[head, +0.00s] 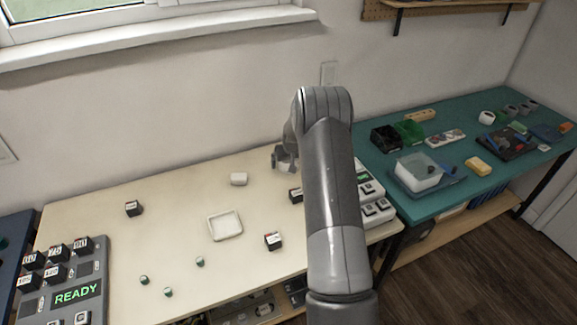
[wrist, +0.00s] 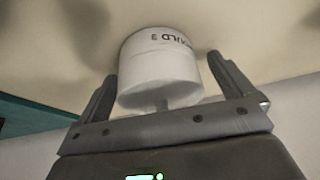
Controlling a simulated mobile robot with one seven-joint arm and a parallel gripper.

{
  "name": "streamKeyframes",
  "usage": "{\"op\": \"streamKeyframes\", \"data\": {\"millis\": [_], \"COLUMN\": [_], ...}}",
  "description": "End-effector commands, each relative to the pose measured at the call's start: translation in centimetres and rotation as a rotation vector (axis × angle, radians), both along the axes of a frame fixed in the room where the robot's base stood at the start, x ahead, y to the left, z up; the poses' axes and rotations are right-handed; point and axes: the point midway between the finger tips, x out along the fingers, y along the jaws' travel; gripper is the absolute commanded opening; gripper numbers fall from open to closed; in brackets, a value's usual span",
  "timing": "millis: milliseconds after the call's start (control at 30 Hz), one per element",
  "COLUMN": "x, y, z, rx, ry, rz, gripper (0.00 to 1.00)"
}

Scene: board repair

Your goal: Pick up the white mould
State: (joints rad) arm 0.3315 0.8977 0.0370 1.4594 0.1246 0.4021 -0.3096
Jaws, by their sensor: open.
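The white mould (wrist: 158,62) is a short white cylinder with dark lettering that seems to read "MOULD 3", in the middle of the wrist view. My gripper (wrist: 161,72) is open, with one finger on each side of the mould and a visible gap beside each. In the head view, my gripper (head: 284,164) is over the back of the cream table, left of my arm. A small white piece (head: 238,179) lies on the table left of it; I cannot tell whether it is the same mould.
A square white tray (head: 225,225) lies mid-table. Dark, white-topped blocks stand at the left (head: 133,208) and front right (head: 273,241); another (head: 295,195) is close by my arm. A console marked READY (head: 75,293) is front left. A teal bench (head: 440,195) with several items stands right.

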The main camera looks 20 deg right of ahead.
Motion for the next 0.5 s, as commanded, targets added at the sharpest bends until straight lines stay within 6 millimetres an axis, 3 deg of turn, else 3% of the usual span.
{"op": "streamKeyframes", "data": {"millis": [200, 500], "x": [0.03, 0.00], "y": [0.01, 0.01], "z": [-0.03, -0.03], "rx": [0.000, 0.000], "ry": [0.000, 0.000], "rz": [0.000, 0.000], "gripper": [0.98, 0.73]}}
